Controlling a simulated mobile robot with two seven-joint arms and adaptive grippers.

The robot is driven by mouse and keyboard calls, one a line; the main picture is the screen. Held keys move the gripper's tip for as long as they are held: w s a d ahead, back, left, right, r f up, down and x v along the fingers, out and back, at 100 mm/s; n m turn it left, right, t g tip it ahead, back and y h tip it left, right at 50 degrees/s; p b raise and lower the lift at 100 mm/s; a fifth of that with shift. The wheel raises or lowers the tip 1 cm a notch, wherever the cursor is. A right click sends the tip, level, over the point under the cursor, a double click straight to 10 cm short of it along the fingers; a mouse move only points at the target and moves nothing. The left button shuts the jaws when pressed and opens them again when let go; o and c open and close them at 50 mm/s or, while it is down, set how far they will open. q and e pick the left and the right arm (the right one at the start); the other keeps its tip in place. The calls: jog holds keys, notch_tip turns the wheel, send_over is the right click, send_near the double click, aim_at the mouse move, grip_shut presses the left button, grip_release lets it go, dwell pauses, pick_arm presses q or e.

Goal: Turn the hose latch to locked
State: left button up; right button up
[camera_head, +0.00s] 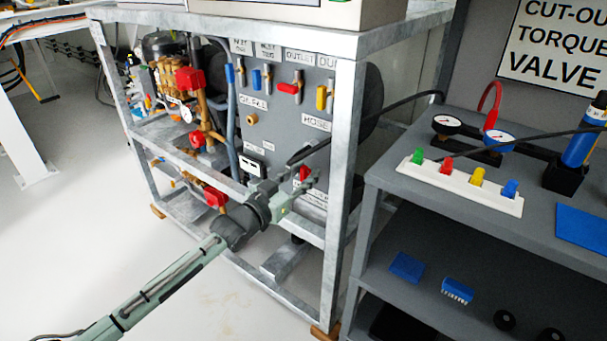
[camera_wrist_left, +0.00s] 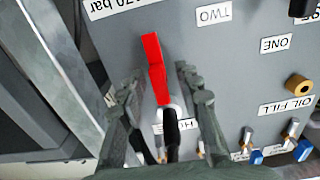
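The red hose latch (camera_wrist_left: 155,68) is on the grey pump panel, with a black hose end (camera_wrist_left: 171,132) at its base beside a partly covered HOSE label. In the head view the latch is a small red patch (camera_head: 304,173) beside my left gripper (camera_head: 302,187). In the left wrist view my left gripper (camera_wrist_left: 160,82) is open, with one finger on each side of the latch. Gaps show between the fingers and the latch, and I see no clear contact. My right gripper is not in view.
A metal frame post (camera_head: 343,190) stands just right of my left gripper. Several coloured valve levers, such as a red one (camera_head: 288,88), are higher on the panel. The black hose (camera_head: 400,104) runs right toward a grey shelf (camera_head: 400,200) with gauges and coloured knobs.

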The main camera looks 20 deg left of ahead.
pick_arm(q)
jog(key=shift+s, duration=0.1)
jog(key=v, duration=1.2)
jog(key=s+f+n+g+y, duration=0.1)
jog(key=s+f+g+y, duration=0.25)
jog(key=f, duration=0.85)
jog(key=s+a+f+g+y, duration=0.1)
jog(key=s+f+g+y, duration=0.1)
jog(key=s+f+g, duration=0.3)
jog(key=s+a+f+n+g+y, duration=0.1)
jog(key=s+f+g, duration=0.4)
jog(key=s+f, duration=0.7)
jog(key=s+a+y, duration=0.1)
jog(key=s, duration=0.4)
jog(key=shift+s+a+f+n, duration=0.2)
jog(key=shift+a+f+n, duration=0.1)
jog(key=shift+f, duration=0.1)
